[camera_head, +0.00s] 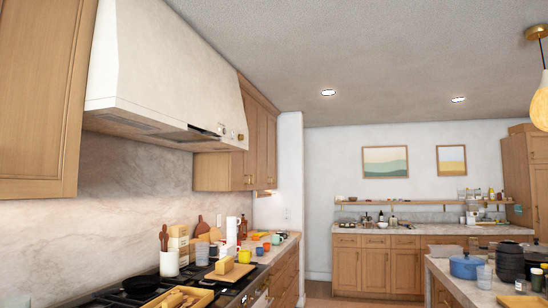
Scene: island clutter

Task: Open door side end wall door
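Wooden lower cabinets stand along the far end wall (440,150). Their doors show in the head view: a left door (346,268), a middle door (376,270) and a right door (406,270). These doors look shut, with small handles. A tall wooden cabinet (525,172) stands at the right end of that wall and also looks shut. I cannot tell which of these is the named door. Neither gripper is in view, and the end wall cabinets are across the room from me.
An island (455,280) at right holds a blue pot (463,266) and dark jars (510,260). A cluttered counter with a stove (225,284) runs along the left, under a white range hood (160,70). A floor gap (320,290) lies between them.

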